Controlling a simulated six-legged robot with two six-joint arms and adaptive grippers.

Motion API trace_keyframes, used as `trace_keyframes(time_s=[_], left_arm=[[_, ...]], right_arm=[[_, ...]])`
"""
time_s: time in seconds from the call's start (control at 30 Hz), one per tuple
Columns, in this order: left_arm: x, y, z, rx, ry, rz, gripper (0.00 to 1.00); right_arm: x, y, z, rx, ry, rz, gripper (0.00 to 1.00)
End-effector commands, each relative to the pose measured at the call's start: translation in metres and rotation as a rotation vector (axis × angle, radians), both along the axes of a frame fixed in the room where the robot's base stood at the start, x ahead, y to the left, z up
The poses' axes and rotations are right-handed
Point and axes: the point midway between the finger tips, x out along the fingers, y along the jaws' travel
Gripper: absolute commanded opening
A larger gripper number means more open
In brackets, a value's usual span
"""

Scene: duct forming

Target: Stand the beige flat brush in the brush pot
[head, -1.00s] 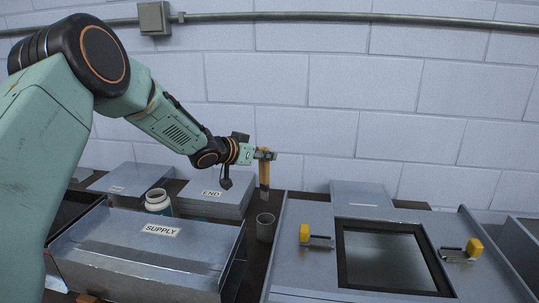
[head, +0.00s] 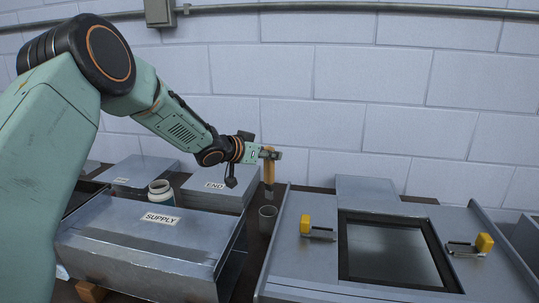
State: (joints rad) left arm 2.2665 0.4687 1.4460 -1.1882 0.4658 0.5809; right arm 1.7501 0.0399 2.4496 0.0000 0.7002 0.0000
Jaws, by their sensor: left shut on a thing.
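The beige flat brush (head: 269,170) hangs upright, its darker end down, in my left gripper (head: 270,153). My left gripper is shut on the brush's upper part. The brush pot (head: 267,219) is a small grey open cup standing between the SUPPLY bin and the grey panel unit. The brush's lower end is just above the pot's rim in the picture; whether it has entered the pot is too small to tell. My right gripper is not in view.
The SUPPLY bin (head: 140,245) stands left of the pot, with a white jar (head: 161,193) behind it. The grey panel unit (head: 300,265) with yellow-handled clamps (head: 305,224) is close on the right. A block wall closes the back.

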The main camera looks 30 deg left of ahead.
Motion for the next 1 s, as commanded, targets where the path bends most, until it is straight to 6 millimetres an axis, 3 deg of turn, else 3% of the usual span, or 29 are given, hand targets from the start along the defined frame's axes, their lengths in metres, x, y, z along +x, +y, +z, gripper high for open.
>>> trace_keyframes(time_s=[0.5, 1.0], left_arm=[[0.001, -0.002, -0.034, 0.000, -0.001, 0.000, 0.00], [0.000, -0.002, -0.066, -0.001, 0.000, 0.000, 0.00]], right_arm=[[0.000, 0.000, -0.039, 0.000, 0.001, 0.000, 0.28], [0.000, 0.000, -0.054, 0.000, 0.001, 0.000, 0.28]])
